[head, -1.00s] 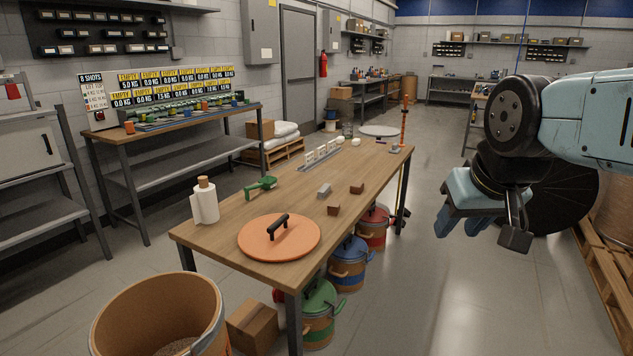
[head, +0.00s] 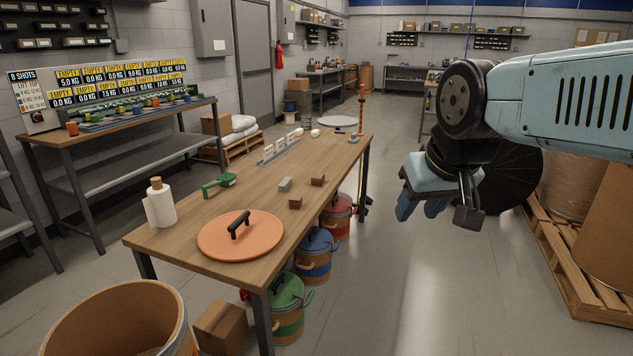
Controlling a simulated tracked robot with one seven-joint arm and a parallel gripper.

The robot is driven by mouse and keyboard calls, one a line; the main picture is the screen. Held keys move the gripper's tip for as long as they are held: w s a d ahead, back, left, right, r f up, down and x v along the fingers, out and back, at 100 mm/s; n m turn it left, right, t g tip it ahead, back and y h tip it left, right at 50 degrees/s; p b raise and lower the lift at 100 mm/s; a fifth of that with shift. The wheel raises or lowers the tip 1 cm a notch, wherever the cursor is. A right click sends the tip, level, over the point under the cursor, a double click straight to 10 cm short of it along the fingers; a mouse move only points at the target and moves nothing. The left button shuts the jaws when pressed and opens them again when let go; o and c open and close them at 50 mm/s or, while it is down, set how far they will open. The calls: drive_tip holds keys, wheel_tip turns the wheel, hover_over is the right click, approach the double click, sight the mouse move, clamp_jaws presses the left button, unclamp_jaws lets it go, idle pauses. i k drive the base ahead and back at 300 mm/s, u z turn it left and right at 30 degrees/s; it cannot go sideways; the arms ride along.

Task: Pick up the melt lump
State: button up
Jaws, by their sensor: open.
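I cannot tell for certain which thing is the melt lump. On the wooden table (head: 215,205) lie a small grey block (head: 285,184) and two small brown blocks, one nearer (head: 295,203) and one farther right (head: 318,180). Two small whitish lumps, one at the left (head: 299,132) and one at the right (head: 315,133), sit near the far end. My gripper (head: 420,208) is open and empty. It hangs in the air to the right of the table, apart from everything on it, with its fingers pointing down.
An open drum (head: 75,318) of pellets stands at front left. Lidded pails (head: 316,258) stand under the table. A pallet (head: 568,262) stands right; floor between is clear.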

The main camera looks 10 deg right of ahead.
sight(318, 179)
drive_tip(key=z, duration=0.35)
drive_tip(key=i, duration=0.8)
drive_tip(key=z, duration=0.55)
drive_tip(key=i, duration=1.65)
drive_tip(key=u, duration=0.65)
